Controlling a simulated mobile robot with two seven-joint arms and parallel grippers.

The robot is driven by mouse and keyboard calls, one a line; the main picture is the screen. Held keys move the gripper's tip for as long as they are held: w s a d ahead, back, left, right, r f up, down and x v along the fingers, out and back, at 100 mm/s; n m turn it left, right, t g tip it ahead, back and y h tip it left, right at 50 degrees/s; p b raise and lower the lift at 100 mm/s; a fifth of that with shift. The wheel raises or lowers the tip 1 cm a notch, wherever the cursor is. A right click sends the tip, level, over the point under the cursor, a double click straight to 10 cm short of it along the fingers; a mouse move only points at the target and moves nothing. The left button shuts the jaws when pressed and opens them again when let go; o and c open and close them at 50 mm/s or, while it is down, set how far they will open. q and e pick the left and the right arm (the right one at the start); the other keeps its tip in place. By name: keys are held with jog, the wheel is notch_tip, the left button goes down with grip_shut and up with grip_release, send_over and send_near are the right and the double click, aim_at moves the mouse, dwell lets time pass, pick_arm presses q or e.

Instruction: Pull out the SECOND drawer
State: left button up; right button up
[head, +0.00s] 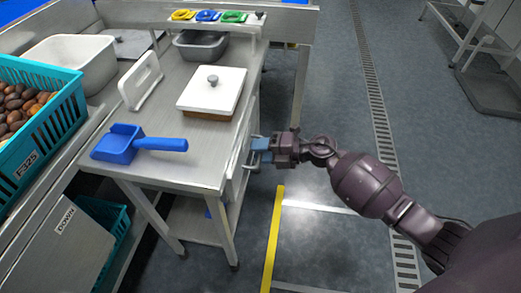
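The steel table (200,168) has drawer fronts (236,160) on its right side, seen at a steep angle. Metal handles stick out from them. My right gripper (256,152), with light blue fingers, comes in from the right and is level with a handle at the drawer fronts. The fingers overlap the handle in this view. I cannot tell whether they are closed on it or around it, nor which drawer it belongs to. No drawer is seen clearly pulled out. My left gripper is not in view.
On the table are a blue scoop (120,146), a white-lidded box (212,88), a white upright frame (141,80) and a grey tub (201,46). A teal crate of dates (62,112) stands at left. The floor (310,235) right of the table is clear.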

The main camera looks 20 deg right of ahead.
jog(key=c, duration=0.6)
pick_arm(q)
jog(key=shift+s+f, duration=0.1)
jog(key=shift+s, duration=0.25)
pick_arm(e)
grip_shut()
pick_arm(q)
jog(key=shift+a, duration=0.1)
pick_arm(e)
jog(key=shift+d, duration=0.1)
pick_arm(q)
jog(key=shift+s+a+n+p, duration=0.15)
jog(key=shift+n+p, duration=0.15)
jog(key=shift+p, duration=0.4)
pick_arm(e)
jog(key=f+v, duration=0.2)
jog(key=v, duration=0.9)
jog(key=f+v, duration=0.2)
jog(key=v, duration=0.8)
jog(key=shift+v, duration=0.8)
jog(key=shift+f, duration=0.25)
jog(key=o, duration=0.6)
grip_release()
jog(key=shift+d, duration=0.1)
